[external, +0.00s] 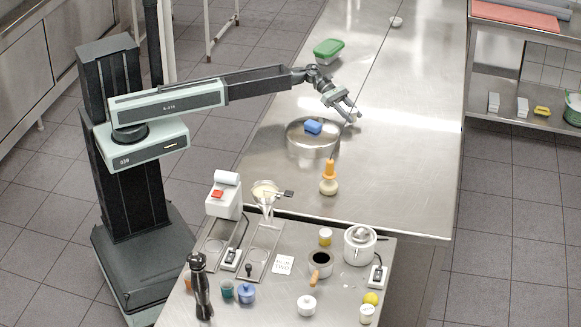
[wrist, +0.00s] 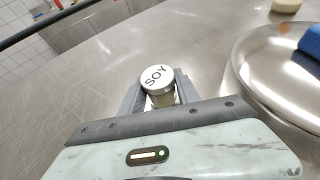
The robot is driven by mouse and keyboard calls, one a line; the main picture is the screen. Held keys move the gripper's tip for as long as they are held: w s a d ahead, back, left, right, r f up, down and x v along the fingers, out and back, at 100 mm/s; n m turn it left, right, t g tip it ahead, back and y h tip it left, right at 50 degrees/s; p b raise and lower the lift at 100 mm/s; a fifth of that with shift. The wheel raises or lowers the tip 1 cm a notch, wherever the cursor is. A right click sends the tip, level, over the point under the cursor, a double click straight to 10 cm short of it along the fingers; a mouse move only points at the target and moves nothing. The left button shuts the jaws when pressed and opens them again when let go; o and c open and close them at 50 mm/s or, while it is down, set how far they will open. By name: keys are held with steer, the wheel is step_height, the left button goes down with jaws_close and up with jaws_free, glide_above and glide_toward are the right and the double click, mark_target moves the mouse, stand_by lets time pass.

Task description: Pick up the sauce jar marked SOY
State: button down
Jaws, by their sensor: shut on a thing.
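The sauce jar (wrist: 157,82) has a white lid reading SOY and shows in the wrist view, upper middle, between the two grey fingers. My gripper (wrist: 160,92) is shut on it, one finger on each side. The lid faces the camera; the lower part of the jar is mostly hidden by the gripper body. In the external view my gripper (external: 350,112) hangs over the steel counter, right of the round metal pan, and the jar is too hidden or small to make out. I cannot tell whether the jar touches the counter.
The metal pan (external: 314,142) with a blue sponge (external: 313,127) is close by, at right in the wrist view (wrist: 250,75). A sauce bottle with an orange top (external: 329,178) stands nearer the front. The counter to the right (external: 415,130) is clear.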

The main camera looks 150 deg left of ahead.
mark_target(352, 110)
step_height(352, 110, up, 9)
steer(key=p, duration=0.7)
steer(key=shift+p, duration=0.4)
steer(key=shift+f, duration=0.1)
steer(key=shift+f, duration=0.1)
